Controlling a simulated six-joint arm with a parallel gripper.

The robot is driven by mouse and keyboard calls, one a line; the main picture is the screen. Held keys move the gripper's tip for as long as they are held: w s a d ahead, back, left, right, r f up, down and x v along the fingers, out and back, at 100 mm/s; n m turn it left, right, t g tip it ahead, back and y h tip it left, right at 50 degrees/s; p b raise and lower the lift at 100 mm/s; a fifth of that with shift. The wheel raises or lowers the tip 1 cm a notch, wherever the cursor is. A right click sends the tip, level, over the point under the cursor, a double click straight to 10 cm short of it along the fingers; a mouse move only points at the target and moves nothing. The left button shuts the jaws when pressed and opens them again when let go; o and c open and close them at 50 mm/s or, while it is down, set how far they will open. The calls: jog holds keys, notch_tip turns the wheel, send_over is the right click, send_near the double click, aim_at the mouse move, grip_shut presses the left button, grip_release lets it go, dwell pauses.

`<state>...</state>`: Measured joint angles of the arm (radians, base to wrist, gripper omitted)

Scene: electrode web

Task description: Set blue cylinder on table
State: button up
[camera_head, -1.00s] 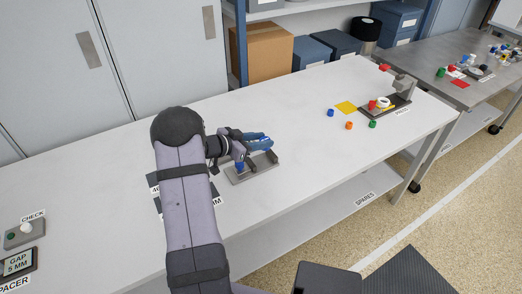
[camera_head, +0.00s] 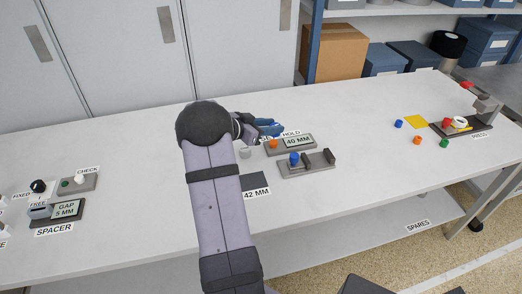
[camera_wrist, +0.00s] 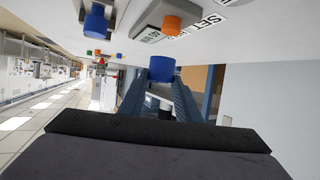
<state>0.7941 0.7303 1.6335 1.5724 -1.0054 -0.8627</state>
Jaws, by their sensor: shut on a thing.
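My gripper (camera_head: 272,128) is over the white table (camera_head: 130,190), at the far side of the 40 MM box. In the wrist view my gripper (camera_wrist: 163,85) is shut on a blue cylinder (camera_wrist: 162,68), held between the fingertips. In the head view the held cylinder cannot be told apart from the blue fingers. Whether it touches the table is unclear. A second blue cylinder (camera_head: 294,158) stands in the grey fixture (camera_head: 310,170); it also shows in the wrist view (camera_wrist: 96,22).
The 40 MM HOLD box (camera_head: 297,141) has an orange button (camera_head: 273,144). A small white piece (camera_head: 245,153) and a dark 42 MM plate (camera_head: 255,185) lie near my arm. The spacer station (camera_head: 58,211) is at left, the press (camera_head: 465,124) at right. Table room is clear at back left.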

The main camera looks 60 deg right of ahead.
jog(key=w+a+r+n+t+b, duration=0.2)
jog(key=w+n+t, duration=0.45)
jog(key=w, duration=1.05)
jog(key=shift+m+h, duration=0.35)
jog(key=shift+h, duration=0.05)
jog(key=shift+w+d+f+b, duration=0.1)
jog(key=shift+f+b, duration=0.15)
jog(key=shift+f, duration=2.25)
jog(key=shift+w+f+b, duration=0.1)
jog(key=shift+f+b, duration=0.15)
jog(key=shift+f, duration=2.2)
jog(key=shift+f, duration=0.1)
jog(key=o, duration=1.1)
jog(key=shift+c, duration=0.2)
jog(key=shift+s, duration=0.1)
